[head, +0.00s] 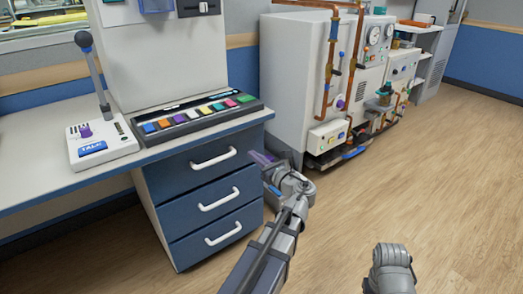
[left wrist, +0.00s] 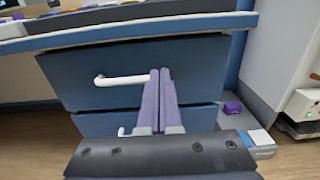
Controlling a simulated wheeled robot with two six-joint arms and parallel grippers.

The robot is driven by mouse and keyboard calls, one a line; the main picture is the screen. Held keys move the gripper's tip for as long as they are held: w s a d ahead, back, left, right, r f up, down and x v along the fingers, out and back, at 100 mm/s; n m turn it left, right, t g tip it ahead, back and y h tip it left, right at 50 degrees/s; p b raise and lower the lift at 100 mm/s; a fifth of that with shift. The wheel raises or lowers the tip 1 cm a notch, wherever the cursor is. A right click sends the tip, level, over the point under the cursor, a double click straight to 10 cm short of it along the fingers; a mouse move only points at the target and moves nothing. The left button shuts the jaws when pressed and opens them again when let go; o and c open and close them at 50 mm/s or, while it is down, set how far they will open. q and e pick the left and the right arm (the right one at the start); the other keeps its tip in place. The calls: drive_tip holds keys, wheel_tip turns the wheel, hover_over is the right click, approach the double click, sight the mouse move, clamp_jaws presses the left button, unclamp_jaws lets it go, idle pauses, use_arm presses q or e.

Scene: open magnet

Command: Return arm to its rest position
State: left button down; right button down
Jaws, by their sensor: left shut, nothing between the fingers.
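My left gripper (head: 262,160) is in front of the right edge of the blue drawer unit (head: 200,234), near the height of the top drawer. In the left wrist view its two purple fingers (left wrist: 160,85) lie together, shut with nothing held. Behind them is a blue drawer front with a white handle (left wrist: 122,80). The arm reaches in from the bottom of the head view. A grey part of my other arm shows at the bottom right; its gripper is out of view.
The desk (head: 40,163) carries a lever box (head: 101,143) and a panel of coloured keys (head: 190,121). A white machine (head: 290,75) with copper pipes stands behind my left gripper. The wooden floor (head: 440,150) on the right is clear.

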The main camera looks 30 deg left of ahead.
use_arm(q)
drive_tip(key=s+d+f+n+g+h+p, duration=0.1)
drive_tip(key=s+d+f+n+g+h, duration=0.2)
drive_tip(key=d+f+n, duration=0.4)
drive_tip(key=s+d+f+n+h, duration=0.3)
drive_tip(key=d+f+n+h, duration=0.15)
drive_tip(key=d+f, duration=0.3)
drive_tip(key=s+d+f+n+g+h+p, duration=0.1)
drive_tip(key=s+d+f+n+g+h, duration=0.25)
drive_tip(key=d, duration=0.55)
drive_tip(key=s+d+f+n+h, duration=0.2)
drive_tip(key=s+d+n+h, duration=0.15)
drive_tip(key=s+d, duration=0.5)
wheel_tip(320, 180, up, 38)
drive_tip(key=d+p, duration=0.2)
drive_tip(key=p, duration=3.6)
drive_tip(key=shift+w+d+h, duration=0.15)
drive_tip(key=shift+d+h, duration=0.1)
drive_tip(key=shift+h, duration=0.2)
drive_tip(key=shift+a+g, duration=0.1)
drive_tip(key=shift+g, duration=0.15)
